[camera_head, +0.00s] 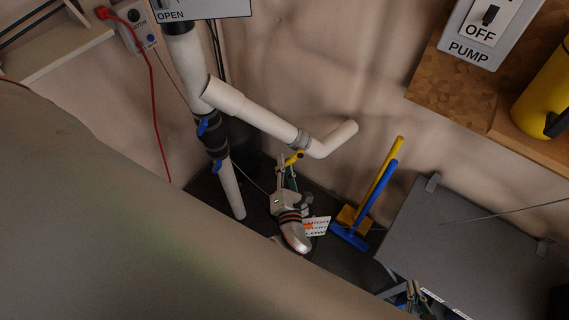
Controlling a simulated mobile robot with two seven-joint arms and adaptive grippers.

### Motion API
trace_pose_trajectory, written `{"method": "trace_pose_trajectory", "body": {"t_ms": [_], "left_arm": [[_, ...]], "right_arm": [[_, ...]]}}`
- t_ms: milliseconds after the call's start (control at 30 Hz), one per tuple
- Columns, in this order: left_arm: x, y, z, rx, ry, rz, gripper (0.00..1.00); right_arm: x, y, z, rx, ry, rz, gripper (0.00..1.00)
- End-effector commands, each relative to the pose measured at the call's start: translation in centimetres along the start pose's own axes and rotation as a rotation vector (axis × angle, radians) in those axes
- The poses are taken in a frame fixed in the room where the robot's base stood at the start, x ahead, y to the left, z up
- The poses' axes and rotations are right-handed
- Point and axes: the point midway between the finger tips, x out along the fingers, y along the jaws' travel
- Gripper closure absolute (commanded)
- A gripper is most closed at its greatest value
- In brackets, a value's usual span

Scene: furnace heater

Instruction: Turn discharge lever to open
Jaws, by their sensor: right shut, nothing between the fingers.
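No part in view is labelled as the discharge lever. A small yellow handle (294,158) shows below the white branch pipe. My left gripper (287,174), with green fingers, is right below it and seems to reach up to it. I cannot tell whether they touch or whether the fingers are closed. My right gripper (411,296) is at the bottom edge, beside the grey box, partly cut off; it is shut and empty. Two blue valve handles, an upper one (203,126) and a lower one (217,166), sit on the vertical white pipe (190,60).
A large grey rounded surface (120,230) fills the lower left. A yellow tool (383,175) and a blue tool (376,200) lean by the wall. A grey box (470,240) stands at right. An OPEN sign (200,10) and a PUMP switch plate (487,25) are above.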

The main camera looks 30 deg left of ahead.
Motion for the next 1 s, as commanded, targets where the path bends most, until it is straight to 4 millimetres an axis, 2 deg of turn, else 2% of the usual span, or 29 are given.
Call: {"method": "trace_pose_trajectory", "body": {"t_ms": [367, 567, 1000], "left_arm": [[0.1, 0.3, 0.1, 0.026, -0.001, 0.001, 1.0], [0.2, 1.1, 0.4, 0.12, -0.002, 0.002, 1.0], [0.2, 3.2, 1.0, 0.441, -0.001, 0.002, 1.0]], "right_arm": [[-0.4, -0.1, 0.2, 0.003, -0.008, -0.003, 1.0], [-0.9, -0.2, -1.1, 0.013, 0.001, -0.008, 1.0], [-2.9, 0.1, -4.4, 0.018, 0.012, -0.011, 1.0]]}}
